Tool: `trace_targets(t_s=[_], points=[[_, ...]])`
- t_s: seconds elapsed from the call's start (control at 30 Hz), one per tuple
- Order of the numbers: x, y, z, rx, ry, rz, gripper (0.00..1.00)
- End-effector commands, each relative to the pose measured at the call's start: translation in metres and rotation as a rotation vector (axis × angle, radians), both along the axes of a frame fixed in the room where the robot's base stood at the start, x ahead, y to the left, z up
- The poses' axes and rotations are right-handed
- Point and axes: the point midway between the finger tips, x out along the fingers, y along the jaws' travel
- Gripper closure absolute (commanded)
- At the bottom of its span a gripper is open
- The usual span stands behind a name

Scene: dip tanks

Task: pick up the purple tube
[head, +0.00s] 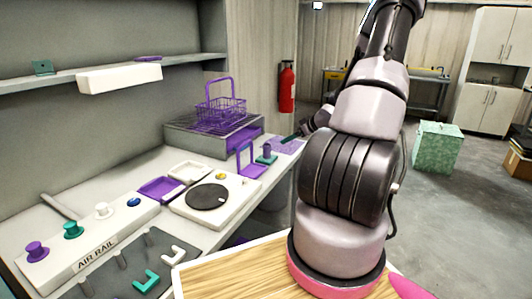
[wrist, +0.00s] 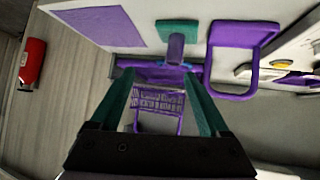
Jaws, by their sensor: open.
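The purple tube (head: 267,150) stands upright on a teal square base (head: 266,160) on the counter, beside a purple holder with a tall handle. In the wrist view the tube (wrist: 176,47) shows near the top middle, with its teal base (wrist: 177,28) behind it. My gripper (wrist: 158,74) is open, its two teal fingers apart with nothing held between them. The tube appears just beyond the fingertips, nearer the right finger in the wrist view. In the head view my gripper (head: 292,137) is partly hidden by my arm, to the right of the tube.
A purple wire basket (head: 221,108) sits on the grey tank (head: 190,136) behind the tube; it also shows in the wrist view (wrist: 158,101). A purple handled holder (head: 251,170) stands close left. A purple mat (head: 287,147) lies right. A white unit with a black disc (head: 207,197) is nearer.

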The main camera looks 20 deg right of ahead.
Motion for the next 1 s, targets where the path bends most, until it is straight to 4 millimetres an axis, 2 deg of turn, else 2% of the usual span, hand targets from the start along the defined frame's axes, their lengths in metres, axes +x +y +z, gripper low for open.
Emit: trace_targets(t_s=[0.03, 0.1, 0.37, 0.7, 1.0], points=[[-0.003, -0.002, -0.013, 0.046, -0.034, 0.018, 0.21], [-0.005, 0.0, -0.021, 0.093, -0.09, 0.051, 0.21], [-0.008, 0.005, -0.03, 0.173, -0.2, 0.104, 0.21], [0.03, 0.027, -0.047, 0.175, -0.202, 0.108, 0.21], [0.052, 0.042, -0.053, 0.174, -0.201, 0.107, 0.21]])
